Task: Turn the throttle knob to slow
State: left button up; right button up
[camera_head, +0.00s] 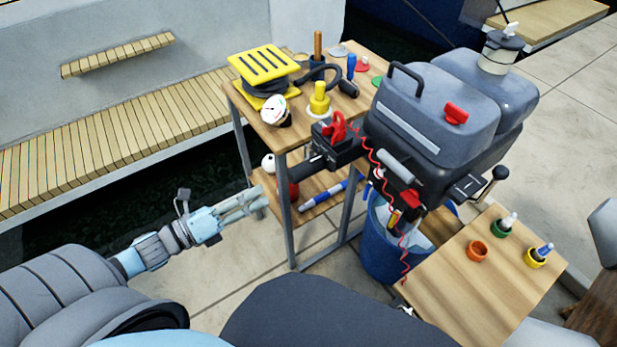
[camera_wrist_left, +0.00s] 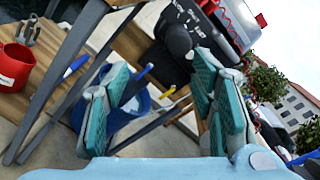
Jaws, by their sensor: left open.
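The grey outboard motor (camera_head: 435,110) stands at the centre right of the head view. Its black tiller (camera_head: 345,152) reaches left, with a dark round grip (camera_head: 300,172) at the end. In the left wrist view a black rounded end (camera_wrist_left: 177,40), probably the same grip, shows beyond and above the fingers. My left gripper (camera_head: 254,200) is open and empty, apart from the grip, to its lower left. Its teal-padded fingers (camera_wrist_left: 162,75) stand apart in the wrist view. My right gripper is not seen.
A wooden two-shelf stand (camera_head: 275,132) holds a yellow reel (camera_head: 265,65) and small parts behind the tiller. A blue bucket (camera_head: 385,255) is below the motor. A red coiled cord (camera_head: 376,185) hangs beside it. A wooden side table (camera_head: 440,285) stands right. A bench lies left.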

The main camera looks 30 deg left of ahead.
pick_arm(q)
jog(key=d+r+m+h, duration=0.1)
jog(key=d+m, duration=0.1)
jog(key=b, duration=0.4)
send_near(310, 168)
jog(key=w+f, duration=0.2)
jog(key=w, duration=0.1)
jog(key=shift+n, duration=0.3)
jog(key=p+x, duration=0.1)
jog(key=x, duration=0.4)
jog(key=p+x, duration=0.1)
jog(key=x, duration=0.1)
jog(key=shift+w+d+r+p, duration=0.15)
jog(key=shift+d+r+p, duration=0.15)
jog(key=shift+d, duration=0.05)
jog(key=shift+w+d+f, duration=0.1)
jog(key=shift+w+d, duration=0.05)
jog(key=shift+w, duration=0.1)
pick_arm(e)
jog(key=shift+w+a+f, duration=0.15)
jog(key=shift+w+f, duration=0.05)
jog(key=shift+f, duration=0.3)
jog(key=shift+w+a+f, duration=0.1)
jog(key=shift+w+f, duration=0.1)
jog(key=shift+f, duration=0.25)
